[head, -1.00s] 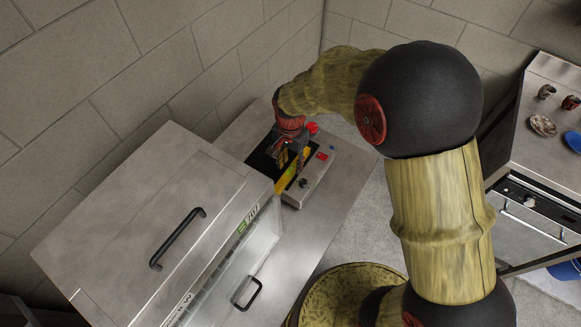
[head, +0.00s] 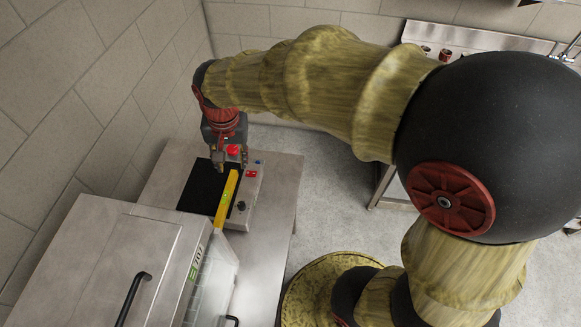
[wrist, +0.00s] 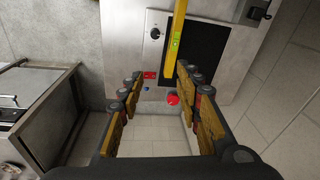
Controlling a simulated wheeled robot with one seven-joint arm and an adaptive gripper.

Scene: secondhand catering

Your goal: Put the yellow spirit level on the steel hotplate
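The steel hotplate (head: 241,212) has a black top and a control strip with red and blue buttons. It sits on the steel counter by the wall. The yellow spirit level (head: 228,195) lies on it along the boundary of the black top and the control strip, one end reaching toward the large steel appliance. The wrist view shows the level (wrist: 176,45) and the hotplate (wrist: 150,52) ahead of the fingers. My gripper (head: 231,163) is over the hotplate's far end, apart from the level. The wrist view shows my gripper (wrist: 160,80) open and empty.
A large steel appliance (head: 90,240) with black handles stands close to the hotplate's near end. A red mushroom button (head: 233,150) sticks up at the hotplate's far end. The counter (head: 275,195) is bare on the right. Another steel unit (head: 390,190) stands farther right.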

